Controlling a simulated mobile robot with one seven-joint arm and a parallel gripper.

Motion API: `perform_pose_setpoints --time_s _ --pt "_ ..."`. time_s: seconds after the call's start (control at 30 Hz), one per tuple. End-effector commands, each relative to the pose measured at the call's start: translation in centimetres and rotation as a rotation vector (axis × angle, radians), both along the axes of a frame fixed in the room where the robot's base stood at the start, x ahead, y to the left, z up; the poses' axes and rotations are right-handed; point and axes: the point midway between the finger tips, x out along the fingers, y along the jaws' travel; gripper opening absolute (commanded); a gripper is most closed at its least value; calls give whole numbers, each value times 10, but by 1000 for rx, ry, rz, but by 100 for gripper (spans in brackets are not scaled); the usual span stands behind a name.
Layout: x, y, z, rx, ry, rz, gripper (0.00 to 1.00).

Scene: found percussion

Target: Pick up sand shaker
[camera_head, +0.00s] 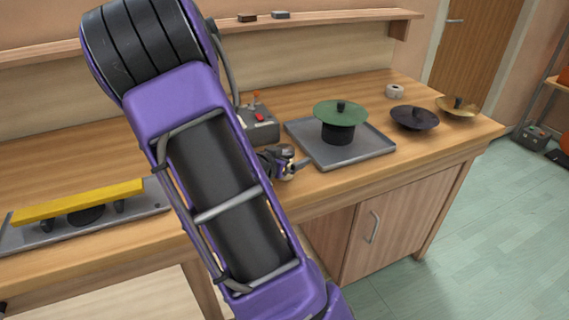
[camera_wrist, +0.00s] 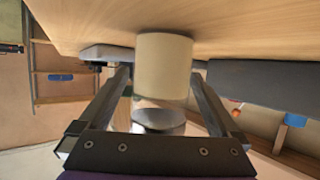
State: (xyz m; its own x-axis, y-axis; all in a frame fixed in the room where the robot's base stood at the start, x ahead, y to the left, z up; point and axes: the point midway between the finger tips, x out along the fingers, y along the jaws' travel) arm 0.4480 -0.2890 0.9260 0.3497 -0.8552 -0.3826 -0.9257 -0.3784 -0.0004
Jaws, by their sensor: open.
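A cream cylinder, which looks like the sand shaker (camera_wrist: 163,62), stands on the wooden bench in the wrist view, which shows the scene upside down. A clear and grey rounded part shows at its end nearer the camera. My gripper (camera_wrist: 161,78) is open, with one finger on each side of the cylinder and visible gaps between. In the head view my gripper (camera_head: 282,163) is small and low over the bench, partly behind my purple arm. The shaker cannot be made out there.
A grey tray (camera_head: 312,152) holding a green disc (camera_head: 341,112) on a black base is right of my gripper. Dark (camera_head: 414,118) and gold (camera_head: 458,106) cymbals lie farther right. A grey box (camera_head: 262,128) stands behind. A yellow bar (camera_head: 80,201) is at left.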

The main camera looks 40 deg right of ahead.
Motion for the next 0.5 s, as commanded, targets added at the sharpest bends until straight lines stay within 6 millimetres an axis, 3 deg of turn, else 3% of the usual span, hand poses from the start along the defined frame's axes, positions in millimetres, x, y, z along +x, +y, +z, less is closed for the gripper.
perform_pose_setpoints --time_s 0.07,0.5 --pt "0 0 0 0 0 0 97" --pt "0 0 0 0 0 0 18"
